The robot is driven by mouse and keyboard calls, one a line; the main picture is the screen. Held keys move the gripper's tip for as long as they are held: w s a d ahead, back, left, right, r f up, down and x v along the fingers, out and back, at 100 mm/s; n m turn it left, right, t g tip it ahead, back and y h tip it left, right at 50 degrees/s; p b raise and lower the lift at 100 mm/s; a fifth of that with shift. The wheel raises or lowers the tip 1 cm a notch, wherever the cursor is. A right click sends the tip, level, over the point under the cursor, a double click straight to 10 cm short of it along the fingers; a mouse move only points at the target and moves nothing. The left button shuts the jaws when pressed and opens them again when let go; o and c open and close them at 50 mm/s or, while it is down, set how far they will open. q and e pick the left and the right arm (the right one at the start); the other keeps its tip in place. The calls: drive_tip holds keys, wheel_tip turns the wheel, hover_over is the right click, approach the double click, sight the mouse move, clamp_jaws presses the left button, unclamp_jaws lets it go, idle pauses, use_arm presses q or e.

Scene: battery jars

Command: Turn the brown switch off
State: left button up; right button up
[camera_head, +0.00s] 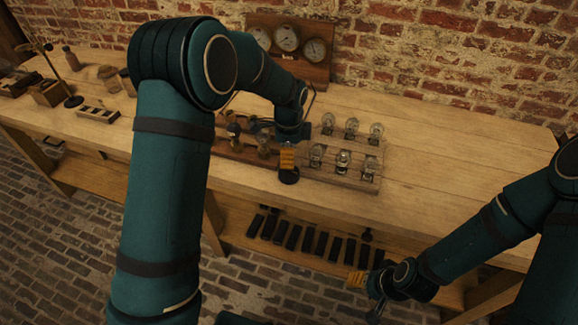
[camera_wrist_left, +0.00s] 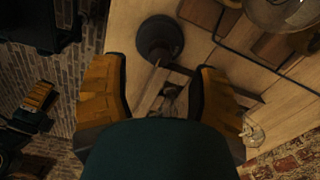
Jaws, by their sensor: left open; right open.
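My left gripper (camera_head: 287,160) is over the front of the bench, beside the brown wooden board (camera_head: 236,152) that carries jars and fittings. In the left wrist view its two orange-padded fingers (camera_wrist_left: 160,85) are spread, with nothing between them. A dark round piece with a stepped base (camera_wrist_left: 160,38) stands just beyond the fingertips; it also shows below the gripper in the head view (camera_head: 289,176). I cannot make out for certain which part is the brown switch; my arm hides part of the board. My right gripper (camera_head: 365,291) is open and empty, low in front of the bench.
A wooden rack with several glass bulbs (camera_head: 343,160) stands right of the left gripper. A gauge panel (camera_head: 289,45) stands at the back by the brick wall. Several black blocks (camera_head: 308,240) lie on the lower shelf. The bench's right part (camera_head: 450,150) is clear.

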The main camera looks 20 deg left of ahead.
use_arm(q)
drive_tip(key=shift+f+b, duration=0.35)
drive_tip(key=shift+f, duration=1.8)
clamp_jaws()
